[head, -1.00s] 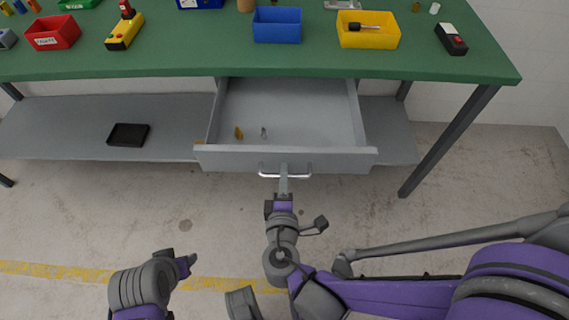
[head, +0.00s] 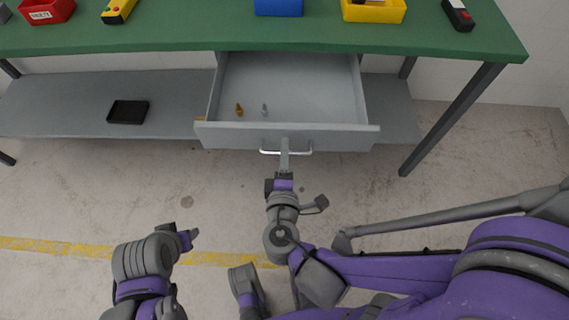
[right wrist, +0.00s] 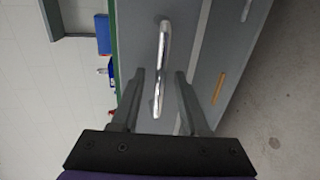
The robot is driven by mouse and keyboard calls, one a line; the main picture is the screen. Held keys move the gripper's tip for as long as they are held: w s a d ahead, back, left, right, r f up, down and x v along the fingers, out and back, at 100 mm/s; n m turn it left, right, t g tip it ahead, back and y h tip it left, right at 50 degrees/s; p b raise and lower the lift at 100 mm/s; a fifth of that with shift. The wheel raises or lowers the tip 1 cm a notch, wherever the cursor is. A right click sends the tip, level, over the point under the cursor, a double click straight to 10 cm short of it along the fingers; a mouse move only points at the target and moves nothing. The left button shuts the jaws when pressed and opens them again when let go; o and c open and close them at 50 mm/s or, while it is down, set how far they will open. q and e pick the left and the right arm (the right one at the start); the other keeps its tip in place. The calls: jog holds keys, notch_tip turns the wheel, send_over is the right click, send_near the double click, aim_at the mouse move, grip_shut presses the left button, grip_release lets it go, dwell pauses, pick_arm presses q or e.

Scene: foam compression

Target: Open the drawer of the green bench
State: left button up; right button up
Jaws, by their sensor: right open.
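The green bench (head: 180,38) has its grey drawer (head: 335,139) standing open toward me in the head view. A silver bar handle (head: 303,152) is on the drawer front and also shows in the right wrist view (right wrist: 163,45). My right gripper (head: 285,152) is at the handle. In the right wrist view its two fingers (right wrist: 159,74) are apart, one on each side of the bar; I cannot tell whether either touches it. My left gripper (head: 190,237) hangs at the lower left, away from the bench; its jaw state is unclear.
Two small items, one brassy (head: 239,109) and one grey (head: 264,109), are in the drawer. A black tray (head: 128,112) lies on the lower shelf (head: 60,118). A bench leg (head: 452,118) stands to the right. Red, blue and yellow bins are on top. The floor in front is clear.

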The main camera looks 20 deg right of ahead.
pick_arm(q)
jog(key=shift+r+p, duration=0.65)
jog(key=shift+r, duration=0.15)
pick_arm(e)
jog(key=v, duration=1)
jog(key=shift+s, duration=0.15)
jog(key=s+d+f+m+g+y, duration=0.1)
jog(key=d+f+m+g, duration=0.8)
jog(key=d+g, duration=0.1)
pick_arm(q)
notch_tip(320, 180, up, 15)
jog(key=w+p, duration=0.2)
jog(key=p, duration=1.1)
jog(key=shift+r+t+p, duration=0.15)
jog(key=shift+t+p, duration=0.2)
jog(key=shift+t, duration=0.05)
pick_arm(e)
notch_tip(320, 180, up, 19)
jog(key=m+y, duration=0.3)
jog(key=m, duration=0.2)
jog(key=shift+w+d+f+m, duration=0.2)
jog(key=shift+w+d+m, duration=0.15)
jog(key=shift+w+m, duration=0.1)
pick_arm(q)
jog(key=shift+s, duration=0.1)
pick_arm(e)
jog(key=shift+s, duration=0.1)
